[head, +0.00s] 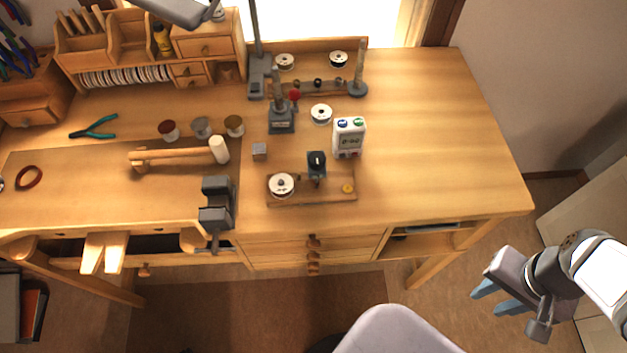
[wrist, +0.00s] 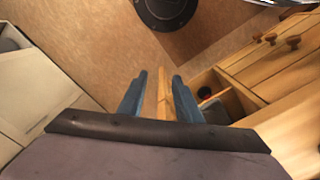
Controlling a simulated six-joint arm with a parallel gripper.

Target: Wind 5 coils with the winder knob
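The coil winder has a wooden base (head: 315,200) near the bench's front edge. On it are a white spool (head: 281,184) at the left, a dark upright block (head: 316,163) in the middle and a small yellow knob (head: 347,188) at the right. Which part is the winder knob I cannot tell for certain. A white counter box (head: 349,140) with a small display stands just behind; its digits are too small to read surely. My gripper (head: 497,295) is off the bench's right front corner, far from the winder. Its blue fingers, also in the wrist view (wrist: 159,80), are apart and empty.
A vise (head: 215,203), a mallet (head: 180,153) and a small grey cube (head: 260,150) lie left of the winder. Another spool (head: 321,113) and a dark stand (head: 281,118) are behind it. The bench's right side is clear. A stool seat (head: 395,332) stands in front.

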